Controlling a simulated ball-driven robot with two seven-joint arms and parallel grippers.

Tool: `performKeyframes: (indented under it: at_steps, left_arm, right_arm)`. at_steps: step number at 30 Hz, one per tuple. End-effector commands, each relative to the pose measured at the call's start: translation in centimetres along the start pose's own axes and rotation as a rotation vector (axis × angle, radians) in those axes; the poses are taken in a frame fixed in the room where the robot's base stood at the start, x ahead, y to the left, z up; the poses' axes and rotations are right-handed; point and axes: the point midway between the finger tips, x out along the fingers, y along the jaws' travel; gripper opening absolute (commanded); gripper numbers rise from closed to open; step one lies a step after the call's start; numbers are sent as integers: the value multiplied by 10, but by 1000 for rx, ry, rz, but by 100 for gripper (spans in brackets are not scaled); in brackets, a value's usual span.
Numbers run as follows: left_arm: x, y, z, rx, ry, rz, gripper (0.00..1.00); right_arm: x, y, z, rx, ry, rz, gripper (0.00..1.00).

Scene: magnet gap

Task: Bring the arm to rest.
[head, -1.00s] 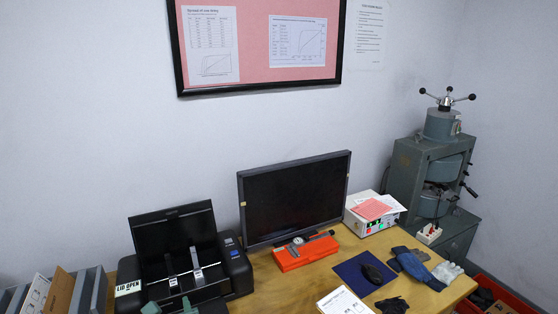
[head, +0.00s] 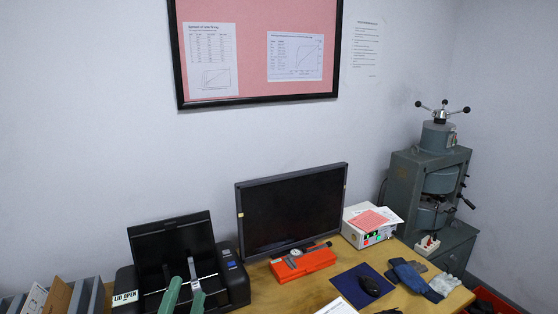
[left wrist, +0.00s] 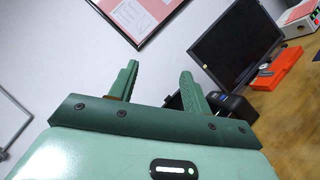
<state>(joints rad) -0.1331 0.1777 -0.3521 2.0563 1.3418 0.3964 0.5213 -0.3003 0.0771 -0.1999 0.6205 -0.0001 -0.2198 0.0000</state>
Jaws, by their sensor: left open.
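My left gripper (head: 182,292) shows at the bottom left of the head view, its two green fingers upright in front of the black open-lidded machine (head: 238,287). In the left wrist view the gripper (left wrist: 157,85) is open, with its two fingers well apart and nothing between them. Behind the fingers there is bare wall. My right gripper is in neither view.
A monitor (head: 292,212) stands on the wooden table (head: 323,288). Near it are an orange case (head: 304,262), a white instrument box (head: 362,236) and a dark blue mat (head: 349,283) with a mouse. A grey press (head: 425,185) stands at the right. Folders (head: 62,297) fill the left corner.

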Motion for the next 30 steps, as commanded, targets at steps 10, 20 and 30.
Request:
performKeyframes:
  at_steps: [10, 20, 30]
  left_arm:
    - [-111, -81, 12, 1575, -694, -496, 48]
    - [-212, -50, -119, 2346, -1031, -1272, 48]
    - [-270, -127, -183, 2316, -1244, -1516, 48]
  right_arm:
    - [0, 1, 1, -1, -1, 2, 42]
    - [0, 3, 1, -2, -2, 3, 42]
    - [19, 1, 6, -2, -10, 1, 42]
